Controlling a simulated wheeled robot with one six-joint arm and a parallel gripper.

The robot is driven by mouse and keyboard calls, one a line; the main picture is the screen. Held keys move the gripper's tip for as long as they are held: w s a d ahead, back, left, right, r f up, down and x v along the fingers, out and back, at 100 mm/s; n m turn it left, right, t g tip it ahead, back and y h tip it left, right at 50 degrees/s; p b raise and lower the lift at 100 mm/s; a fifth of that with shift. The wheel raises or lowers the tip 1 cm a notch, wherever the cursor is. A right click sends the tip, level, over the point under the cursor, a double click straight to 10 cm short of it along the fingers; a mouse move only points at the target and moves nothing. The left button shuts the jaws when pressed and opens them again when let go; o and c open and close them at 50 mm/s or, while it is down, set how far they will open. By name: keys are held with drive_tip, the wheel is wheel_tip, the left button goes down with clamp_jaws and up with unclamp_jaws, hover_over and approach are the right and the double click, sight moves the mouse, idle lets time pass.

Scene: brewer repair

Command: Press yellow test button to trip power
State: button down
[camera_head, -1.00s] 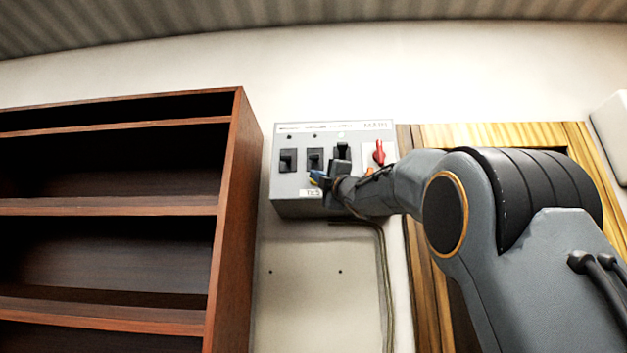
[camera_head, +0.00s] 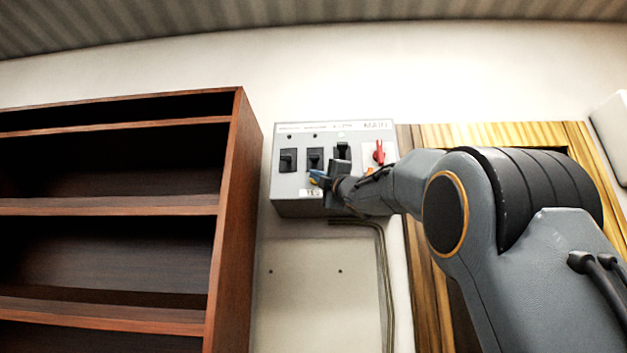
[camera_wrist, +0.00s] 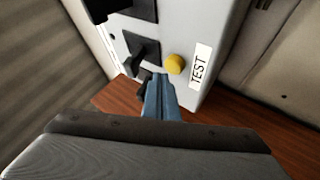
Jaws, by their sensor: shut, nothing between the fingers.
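The yellow test button (camera_wrist: 175,64) is a round knob on the face of the grey power box (camera_head: 293,209), beside a white TEST label (camera_wrist: 200,65). My gripper (camera_wrist: 158,82) is shut and empty, its blue fingertips just short of or beside the button in the wrist view; I cannot tell whether they touch it. In the head view my gripper (camera_head: 316,177) is at the lower middle of the box and partly hides the button and label.
The box carries black switches (camera_head: 288,160) and a red MAIN lever (camera_head: 379,152). A dark wooden shelf (camera_head: 232,190) stands close on the left. A cable conduit (camera_head: 384,270) runs down below the box, and a wooden frame (camera_head: 490,134) is on the right.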

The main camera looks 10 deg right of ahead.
drive_tip(key=shift+w, duration=0.1)
idle(0.5)
drive_tip(key=shift+w+d, duration=0.15)
drive_tip(key=shift+w, duration=0.1)
drive_tip(key=shift+w+d+p, duration=0.15)
drive_tip(key=shift+w+p, duration=0.3)
idle(0.8)
drive_tip(key=shift+s, duration=0.1)
drive_tip(key=shift+s+a+b, duration=0.3)
drive_tip(key=shift+s+b, duration=0.3)
drive_tip(key=shift+s, duration=0.15)
drive_tip(key=shift+s+a+b, duration=0.25)
drive_tip(key=shift+s+b, duration=0.15)
drive_tip(key=shift+s, duration=0.4)
drive_tip(key=shift+s+a+b, duration=0.25)
drive_tip(key=shift+s+b, duration=0.2)
drive_tip(key=shift+s, duration=0.35)
drive_tip(key=shift+s+a+b, duration=0.25)
drive_tip(key=shift+s+b, duration=0.15)
drive_tip(key=shift+s, duration=0.4)
